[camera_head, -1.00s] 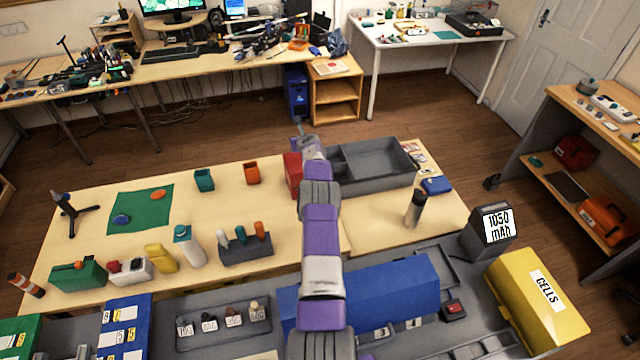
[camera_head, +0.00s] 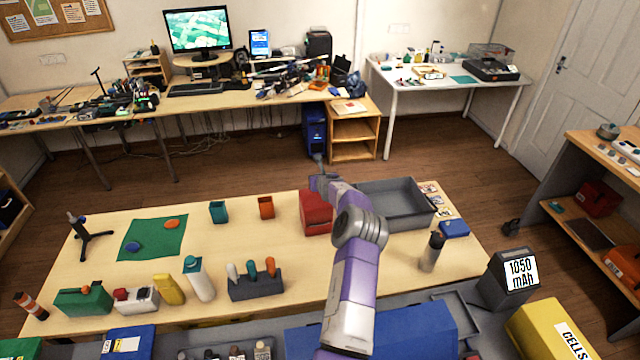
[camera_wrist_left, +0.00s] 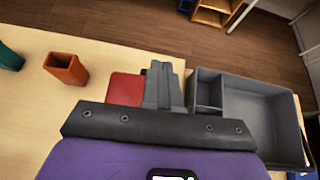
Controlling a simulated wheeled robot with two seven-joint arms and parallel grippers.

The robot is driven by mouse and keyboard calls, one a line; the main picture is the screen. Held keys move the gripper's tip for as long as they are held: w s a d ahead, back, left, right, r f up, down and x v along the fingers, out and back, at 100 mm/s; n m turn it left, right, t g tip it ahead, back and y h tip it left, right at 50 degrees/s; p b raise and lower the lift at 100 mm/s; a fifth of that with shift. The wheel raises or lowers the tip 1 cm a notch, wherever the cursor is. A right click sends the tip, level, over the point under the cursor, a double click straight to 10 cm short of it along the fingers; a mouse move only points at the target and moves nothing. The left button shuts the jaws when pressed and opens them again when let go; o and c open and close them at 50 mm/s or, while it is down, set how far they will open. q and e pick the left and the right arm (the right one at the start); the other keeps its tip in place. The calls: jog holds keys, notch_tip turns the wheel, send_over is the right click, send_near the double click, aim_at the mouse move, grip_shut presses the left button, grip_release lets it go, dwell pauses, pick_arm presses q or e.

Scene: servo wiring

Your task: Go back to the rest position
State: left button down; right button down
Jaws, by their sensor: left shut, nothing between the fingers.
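My left arm reaches up the middle of the head view, over the wooden table (camera_head: 330,277). Its gripper (camera_head: 319,164) is above the far edge of the table, by the red box (camera_head: 315,212) and the grey compartment tray (camera_head: 398,208). In the left wrist view the gripper's fingers (camera_wrist_left: 162,86) are together and empty, in front of the red box (camera_wrist_left: 125,89) and left of the grey tray (camera_wrist_left: 262,112). My right gripper is not in view.
An orange cup (camera_head: 266,208) and a teal cup (camera_head: 219,212) stand left of the red box. A dark bottle (camera_head: 432,252) stands at the right. A blue box (camera_head: 420,325) and a yellow CELLS box (camera_head: 548,330) are at the front. Floor beyond the table is clear.

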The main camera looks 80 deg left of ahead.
pick_arm(q)
jog(key=shift+s+d+r+b, duration=0.15)
jog(key=shift+d+r+b, duration=0.2)
jog(key=shift+d+b, duration=0.25)
jog(key=shift+d+r+b, duration=0.2)
jog(key=shift+d+b, duration=0.2)
jog(key=shift+b, duration=0.05)
jog(key=shift+b+v, duration=0.45)
jog(key=shift+v, duration=0.3)
jog(key=shift+r, duration=0.15)
jog(key=shift+a, duration=0.15)
